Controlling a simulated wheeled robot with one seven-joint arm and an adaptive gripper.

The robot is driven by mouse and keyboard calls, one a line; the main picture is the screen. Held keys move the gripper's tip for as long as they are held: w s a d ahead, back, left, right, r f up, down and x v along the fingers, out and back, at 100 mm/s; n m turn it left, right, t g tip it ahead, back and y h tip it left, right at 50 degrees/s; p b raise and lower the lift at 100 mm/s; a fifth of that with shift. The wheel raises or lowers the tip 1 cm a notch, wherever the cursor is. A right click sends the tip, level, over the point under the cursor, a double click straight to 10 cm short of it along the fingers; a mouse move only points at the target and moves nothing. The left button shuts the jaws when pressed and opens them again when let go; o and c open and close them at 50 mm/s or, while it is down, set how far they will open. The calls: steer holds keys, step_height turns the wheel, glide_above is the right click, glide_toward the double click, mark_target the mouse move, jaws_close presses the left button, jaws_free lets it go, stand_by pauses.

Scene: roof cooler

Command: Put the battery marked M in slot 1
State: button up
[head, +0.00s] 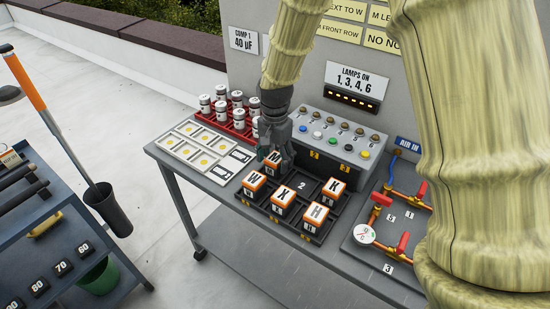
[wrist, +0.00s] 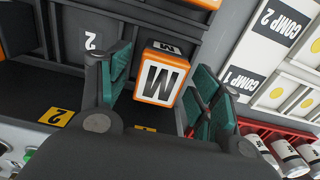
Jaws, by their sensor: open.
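The battery marked M (head: 270,159) is orange and white and sits at the back left of the black slotted tray (head: 333,222), partly hidden by my gripper. My gripper (head: 276,150) points down over it. In the wrist view, the M battery (wrist: 160,76) stands between the two teal-padded fingers of my gripper (wrist: 163,82), with room beside it. The fingers are open. The tray space beside M is empty and marked 2 (head: 301,184). The number of the space under M is hidden. I cannot tell whether M is fully seated.
Batteries W (head: 254,181), X (head: 283,195), H (head: 317,212) and K (head: 334,187) occupy other tray spaces. The lamp box (head: 340,130) stands close behind. Red racks of white cylinders (head: 235,115) and a card panel (head: 205,147) lie left. Valves and a gauge (head: 366,234) are right.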

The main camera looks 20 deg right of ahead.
mark_target(275, 158)
step_height(275, 158, up, 12)
steer(key=b, duration=0.1)
stand_by(0.5)
